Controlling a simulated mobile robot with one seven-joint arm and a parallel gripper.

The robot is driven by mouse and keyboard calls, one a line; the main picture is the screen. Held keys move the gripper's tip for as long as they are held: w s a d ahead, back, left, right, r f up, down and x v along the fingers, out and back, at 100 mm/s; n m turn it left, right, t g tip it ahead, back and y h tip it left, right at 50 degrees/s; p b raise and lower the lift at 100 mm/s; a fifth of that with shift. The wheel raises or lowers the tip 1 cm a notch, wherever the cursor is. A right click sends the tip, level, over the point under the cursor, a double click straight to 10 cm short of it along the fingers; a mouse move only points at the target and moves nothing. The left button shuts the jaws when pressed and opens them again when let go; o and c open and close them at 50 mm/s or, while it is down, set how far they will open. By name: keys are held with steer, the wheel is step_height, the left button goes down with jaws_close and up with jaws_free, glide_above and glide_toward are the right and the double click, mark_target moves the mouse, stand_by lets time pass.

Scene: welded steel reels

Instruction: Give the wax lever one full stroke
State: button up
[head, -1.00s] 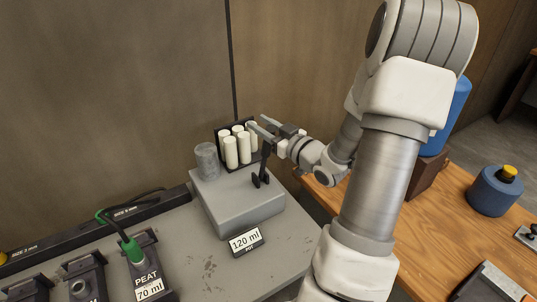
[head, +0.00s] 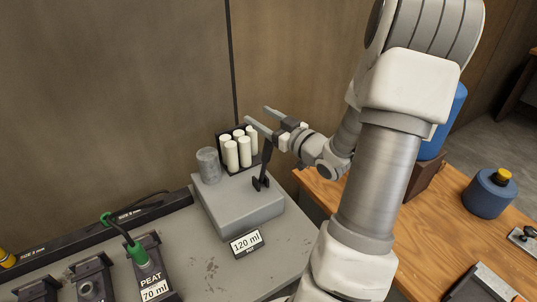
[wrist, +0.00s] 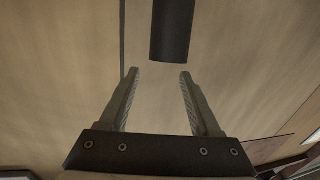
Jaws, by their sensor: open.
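The black lever (head: 264,168) stands nearly upright on a grey box (head: 238,208) on the grey bench. It is taken to be the wax lever, though no label naming it can be read. My gripper (head: 256,115) is at the upper end of the lever, with its fingers pointing left. In the wrist view my gripper (wrist: 159,72) is open with nothing between its fingers. A dark rounded bar (wrist: 173,30), likely the lever's handle, is just beyond the fingertips and nearer the right one.
White cylinders (head: 238,150) in a dark rack and a grey cup (head: 208,165) stand close to the lever. A "120 ml" sign (head: 246,243) is at the box's front. A PEAT unit (head: 148,268) is at lower left. The wooden table (head: 430,235) holds blue containers (head: 488,192).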

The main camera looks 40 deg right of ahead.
step_height(320, 180, up, 6)
steer(key=p, duration=0.4)
steer(key=shift+s, duration=0.35)
steer(key=shift+r, duration=0.1)
